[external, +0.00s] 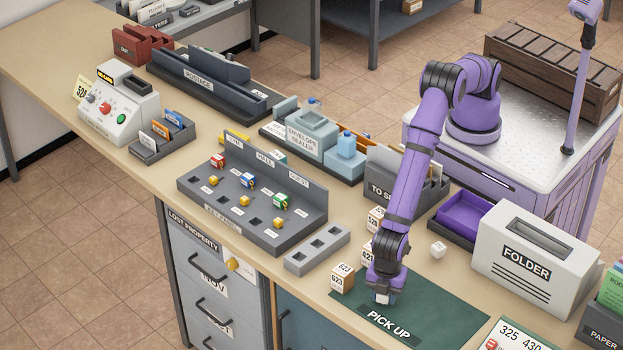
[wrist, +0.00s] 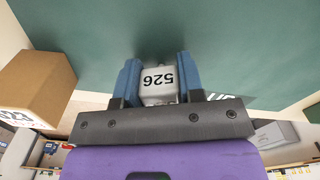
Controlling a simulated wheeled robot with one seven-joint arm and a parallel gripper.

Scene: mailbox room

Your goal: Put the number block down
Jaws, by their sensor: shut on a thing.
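My gripper (external: 384,297) is shut on a small light-grey number block, low over the dark green PICK UP mat (external: 440,318). The mat (wrist: 235,45) fills most of that view behind the block. I cannot tell whether the block touches the mat. In the external view the block is mostly hidden by my gripper.
A cardboard box marked 623 (external: 342,278) stands close left of my gripper; a box (wrist: 38,85) also shows in the wrist view. More numbered boxes (external: 376,218) stand behind. A grey three-slot holder (external: 317,250) is further left. A small white cube (external: 438,249) lies behind the mat. The mat's right part is clear.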

